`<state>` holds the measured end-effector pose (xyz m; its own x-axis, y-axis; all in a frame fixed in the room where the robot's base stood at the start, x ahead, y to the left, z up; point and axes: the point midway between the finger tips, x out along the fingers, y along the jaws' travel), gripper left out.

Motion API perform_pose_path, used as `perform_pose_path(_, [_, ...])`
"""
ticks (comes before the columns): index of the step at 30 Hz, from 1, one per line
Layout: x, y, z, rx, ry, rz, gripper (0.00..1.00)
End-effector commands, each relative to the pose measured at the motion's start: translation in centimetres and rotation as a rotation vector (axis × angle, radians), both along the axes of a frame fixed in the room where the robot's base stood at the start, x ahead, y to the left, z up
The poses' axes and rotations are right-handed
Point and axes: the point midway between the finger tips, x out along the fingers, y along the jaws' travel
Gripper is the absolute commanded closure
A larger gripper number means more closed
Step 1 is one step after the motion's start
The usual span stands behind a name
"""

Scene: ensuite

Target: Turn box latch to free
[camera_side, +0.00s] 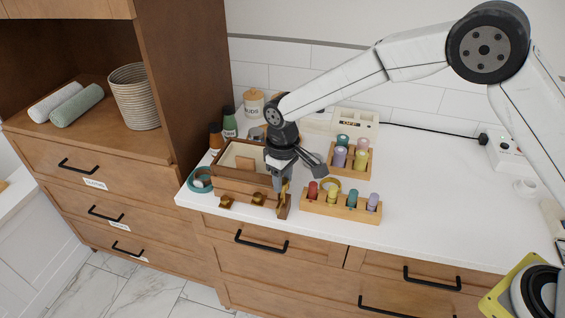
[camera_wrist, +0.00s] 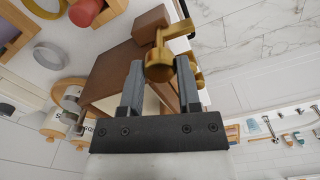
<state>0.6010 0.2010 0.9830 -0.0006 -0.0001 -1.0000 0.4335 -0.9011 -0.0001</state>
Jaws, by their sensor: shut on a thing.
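The wooden box (camera_side: 232,184) stands near the front edge of the white counter, with its top open to view and a light panel inside. Its brown wall also shows in the wrist view (camera_wrist: 122,66). Two brass fittings, one at the left (camera_side: 226,202) and one in the middle (camera_side: 258,199), sit on its front. My gripper (camera_side: 281,188) points down at the box's front right corner. In the wrist view my gripper (camera_wrist: 161,80) has its fingers on either side of a brass latch (camera_wrist: 159,67) and is shut on it. The fingers partly hide the latch in the side view.
A wooden rack (camera_side: 340,207) with several coloured rolls stands close to the right of my gripper; another rack (camera_side: 349,158) is behind it. A teal tape roll (camera_side: 201,180) lies left of the box. Bottles and jars stand behind.

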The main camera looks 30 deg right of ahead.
Motion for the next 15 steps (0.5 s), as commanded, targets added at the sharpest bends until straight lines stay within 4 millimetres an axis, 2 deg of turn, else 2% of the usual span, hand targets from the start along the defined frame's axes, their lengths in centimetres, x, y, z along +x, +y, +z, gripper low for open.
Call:
perform_pose_path(6, [0.06,0.03,0.17,0.001,-0.002,0.074,1.0])
perform_pose_path(15, [0.07,0.03,0.18,0.0,-0.003,0.093,1.0])
